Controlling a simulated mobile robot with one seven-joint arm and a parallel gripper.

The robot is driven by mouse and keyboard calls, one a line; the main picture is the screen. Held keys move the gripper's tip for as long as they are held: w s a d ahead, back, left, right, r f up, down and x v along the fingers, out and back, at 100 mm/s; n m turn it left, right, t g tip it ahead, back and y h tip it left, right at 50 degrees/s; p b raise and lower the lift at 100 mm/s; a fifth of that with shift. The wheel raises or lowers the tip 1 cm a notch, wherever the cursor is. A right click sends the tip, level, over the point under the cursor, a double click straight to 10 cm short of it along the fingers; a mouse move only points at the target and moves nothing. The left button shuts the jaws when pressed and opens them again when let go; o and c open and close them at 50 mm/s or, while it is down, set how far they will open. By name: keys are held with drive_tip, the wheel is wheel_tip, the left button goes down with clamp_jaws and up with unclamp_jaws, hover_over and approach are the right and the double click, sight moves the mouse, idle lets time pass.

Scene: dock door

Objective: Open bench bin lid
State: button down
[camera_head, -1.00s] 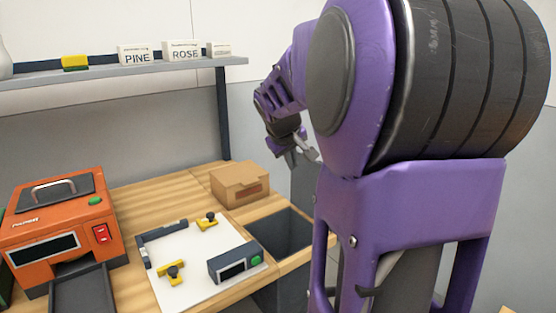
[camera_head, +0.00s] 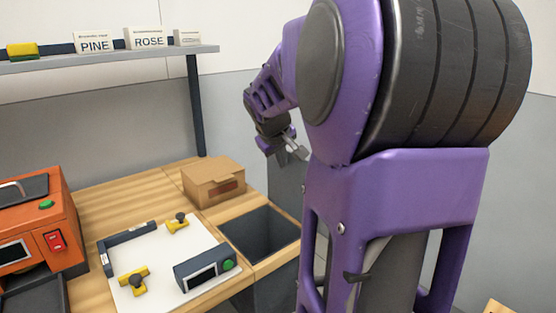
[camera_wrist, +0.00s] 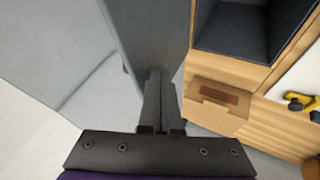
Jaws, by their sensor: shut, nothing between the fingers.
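The bench bin (camera_head: 262,238) is a dark, square well set into the wooden bench, and its mouth is uncovered. It also shows at the top right of the wrist view (camera_wrist: 238,28). A grey panel that looks like the bin lid (camera_head: 287,185) stands upright at the bin's far right side, partly hidden by my arm. In the wrist view the lid (camera_wrist: 150,30) rises just beyond my fingers. My gripper (camera_head: 298,151) is shut and empty, above and beside the lid. In the wrist view its fingertips (camera_wrist: 158,78) overlap the panel; I cannot tell if they touch it.
A cardboard box (camera_head: 213,183) sits behind the bin. A white board (camera_head: 165,270) with yellow clamps and a dark device (camera_head: 205,268) lies left of it. An orange machine (camera_head: 35,225) stands at far left. A shelf (camera_head: 110,59) with labelled boxes hangs above.

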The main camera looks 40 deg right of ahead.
idle(0.3)
drive_tip(key=d+p, duration=0.1)
drive_tip(key=p, duration=0.2)
drive_tip(key=d+r+y+p, duration=0.1)
drive_tip(key=p, duration=0.2)
drive_tip(key=shift+d+y, duration=0.2)
drive_tip(key=shift+y, duration=0.1)
drive_tip(key=shift+w+d+m+y+p, duration=0.1)
drive_tip(key=shift+d+m+y+p, duration=0.35)
drive_tip(key=shift+p, duration=0.65)
drive_tip(key=shift+d+f+p, duration=0.4)
drive_tip(key=shift+d+p, duration=0.15)
drive_tip(key=shift+p, duration=0.15)
drive_tip(key=shift+a, duration=0.1)
